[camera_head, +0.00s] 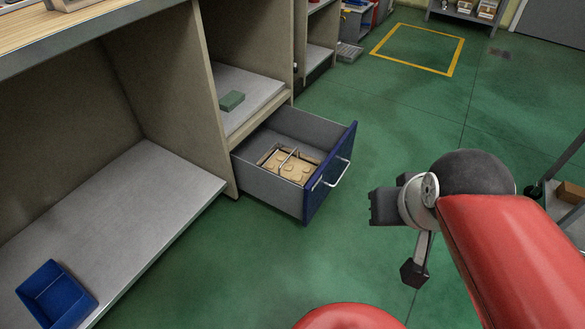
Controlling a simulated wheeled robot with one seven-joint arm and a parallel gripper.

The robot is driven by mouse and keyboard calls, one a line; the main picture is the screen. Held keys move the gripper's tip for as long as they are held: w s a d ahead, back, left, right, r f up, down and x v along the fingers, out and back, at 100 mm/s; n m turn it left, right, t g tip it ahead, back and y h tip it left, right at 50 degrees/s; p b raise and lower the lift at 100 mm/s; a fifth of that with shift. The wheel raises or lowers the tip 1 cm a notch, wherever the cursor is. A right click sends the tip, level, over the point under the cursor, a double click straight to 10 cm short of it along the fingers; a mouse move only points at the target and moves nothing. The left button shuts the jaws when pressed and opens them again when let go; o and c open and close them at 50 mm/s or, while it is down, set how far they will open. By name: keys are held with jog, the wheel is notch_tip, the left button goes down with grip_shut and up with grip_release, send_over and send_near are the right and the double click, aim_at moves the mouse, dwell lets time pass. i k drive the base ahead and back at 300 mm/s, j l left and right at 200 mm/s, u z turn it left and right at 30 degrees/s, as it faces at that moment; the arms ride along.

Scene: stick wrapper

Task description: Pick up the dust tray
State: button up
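The drawer (268,189), grey inside with a blue front, stands pulled out from the bench. In it lies a flat tan piece (297,170) with raised bumps and a thin grey bar across its top. It looks like the dust tray, but I cannot be sure. My gripper (385,207) is in the air to the right of the drawer, apart from its blue front and handle. The dark end of the gripper points left and seems empty. Its fingers are too small and dark to tell open from shut.
The drawer's handle (337,173) sticks out toward my arm. A blue bin (56,296) stands on the lower left shelf (150,205). The green floor (230,275) in front is clear. A trolley (563,210) stands at the right.

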aim_at(295, 166)
jog(key=i+j+u, duration=0.1)
jog(key=i, duration=1.1)
